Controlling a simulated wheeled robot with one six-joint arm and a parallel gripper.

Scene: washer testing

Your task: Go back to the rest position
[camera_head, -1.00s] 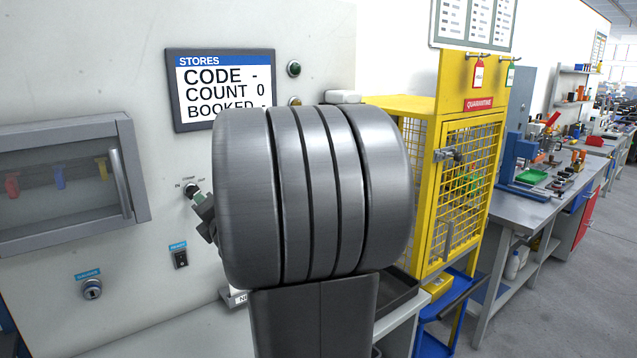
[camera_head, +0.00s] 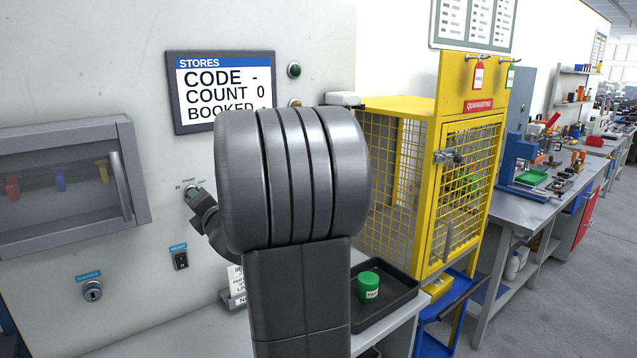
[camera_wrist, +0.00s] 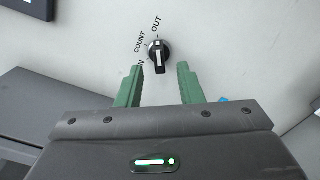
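My gripper (camera_wrist: 159,68) is open in the wrist view, its two green fingers apart and empty. A black rotary switch (camera_wrist: 158,56) with a white mark sits between and just beyond the fingertips on the panel; IN, COUNT and OUT are printed around it. I cannot tell whether a finger touches the switch. In the head view my gripper (camera_head: 203,206) is at the switch on the pale panel (camera_head: 110,70). My large grey arm joint fills the middle of this view and hides part of the panel.
The STORES screen (camera_head: 222,88) reads COUNT 0. A glazed key cabinet (camera_head: 128,185) is at left. At right are a dark tray (camera_head: 400,308) with a green-lidded pot (camera_head: 369,286), a yellow mesh quarantine cage (camera_head: 420,105) and a workbench (camera_head: 535,208). Open floor shows at lower right.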

